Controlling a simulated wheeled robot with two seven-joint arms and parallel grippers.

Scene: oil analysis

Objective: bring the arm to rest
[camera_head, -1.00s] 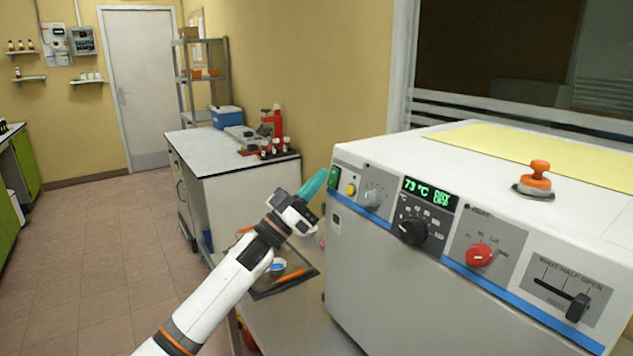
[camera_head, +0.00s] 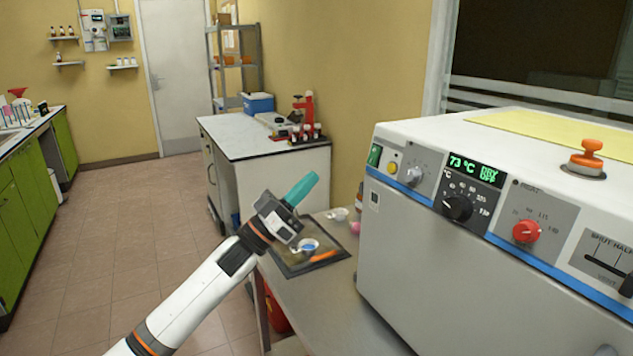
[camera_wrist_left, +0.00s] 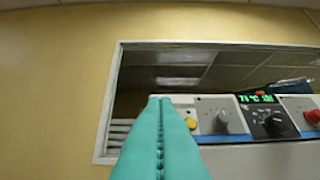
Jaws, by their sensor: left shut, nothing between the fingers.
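My left gripper (camera_head: 301,188) has teal fingers pressed together, with nothing between them. It is raised in free air to the left of the white oven-like machine (camera_head: 450,265), apart from it, with a dark tray behind and below it in the head view. In the left wrist view the shut teal fingers (camera_wrist_left: 160,135) point up toward the wall and window, with the machine's control panel (camera_wrist_left: 265,117) to their right. My right gripper is not in view.
A dark tray (camera_head: 291,268) with a small bowl and an orange-handled tool lies on the table beside the machine. An orange-handled stamp-like thing (camera_head: 586,160) stands on the machine's top. A white-topped cabinet (camera_head: 240,138) stands behind. The tiled floor (camera_head: 130,230) at left is clear.

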